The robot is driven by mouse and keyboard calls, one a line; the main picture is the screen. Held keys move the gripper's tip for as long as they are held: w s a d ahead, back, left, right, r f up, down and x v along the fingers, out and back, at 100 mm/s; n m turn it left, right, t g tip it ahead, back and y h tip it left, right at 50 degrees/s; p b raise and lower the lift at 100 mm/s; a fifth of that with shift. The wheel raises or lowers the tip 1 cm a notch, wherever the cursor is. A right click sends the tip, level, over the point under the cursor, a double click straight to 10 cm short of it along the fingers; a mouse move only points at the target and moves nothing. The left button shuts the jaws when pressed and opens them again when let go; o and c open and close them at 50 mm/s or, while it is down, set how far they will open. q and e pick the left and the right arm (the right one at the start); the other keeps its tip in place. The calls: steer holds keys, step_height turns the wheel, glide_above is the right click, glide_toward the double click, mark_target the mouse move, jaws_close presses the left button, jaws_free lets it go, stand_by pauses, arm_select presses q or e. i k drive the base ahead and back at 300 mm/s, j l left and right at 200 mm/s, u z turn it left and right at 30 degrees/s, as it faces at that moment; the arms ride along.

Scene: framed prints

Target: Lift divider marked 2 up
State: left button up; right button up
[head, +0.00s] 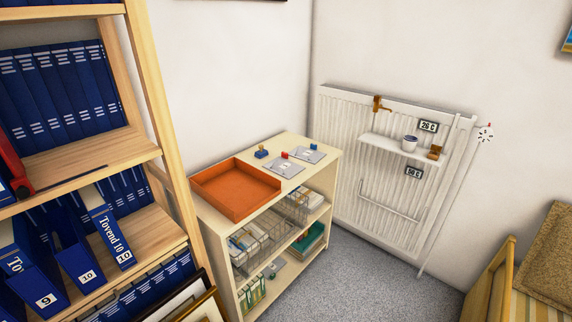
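No divider with a readable 2 shows in the head view. Two flat grey plates lie on top of the low wooden cabinet: one with a red tab (284,167) and one with a blue tab (311,154). Both carry a pale label too small to read. Blue binders on the left shelf show labels 9 (46,300) and 10 (87,277), and another one marked 10 (108,235) leans beside them. Neither of my grippers is in view.
An orange tray (236,207) sits on the cabinet (230,226), with a wire basket (262,236) below. A blue-topped stamp-like object (262,152) stands behind the plates. A white radiator (350,150) with a small shelf (385,146) is at right. Grey carpet (360,290) is clear.

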mark_target(312, 156)
steer(key=i+l, duration=0.7)
steer(key=i+u, duration=0.05)
steer(key=i, duration=0.05)
